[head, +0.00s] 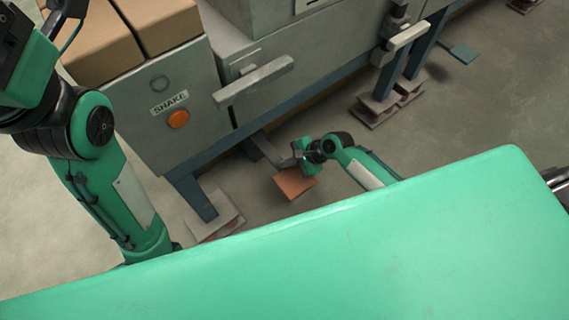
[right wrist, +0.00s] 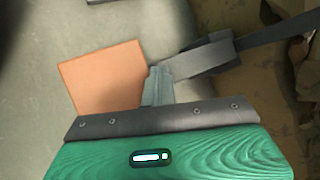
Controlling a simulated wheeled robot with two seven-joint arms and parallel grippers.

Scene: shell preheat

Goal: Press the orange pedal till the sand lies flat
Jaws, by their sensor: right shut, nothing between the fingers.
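The orange pedal (head: 295,183) sits low by the floor in front of the grey machine; it also shows in the right wrist view (right wrist: 105,78). My right gripper (head: 303,157) is shut and empty, down at the pedal's edge. In the right wrist view its fingertips (right wrist: 158,84) overlap the pedal's right edge, where the grey pedal arm (right wrist: 203,57) joins. I cannot tell whether they touch or press it. Smooth tan surfaces (head: 95,45) at the machine's top left may be the sand; their flatness is hard to judge. My left arm shows, but its gripper is not visible.
The grey machine (head: 172,135) carries a SHAKE label, a round orange button (head: 179,119) and a protruding handle (head: 252,82). Its blue legs stand on floor pads (head: 216,218). My green body covers the lower part of the head view. Open floor (head: 470,110) lies to the right.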

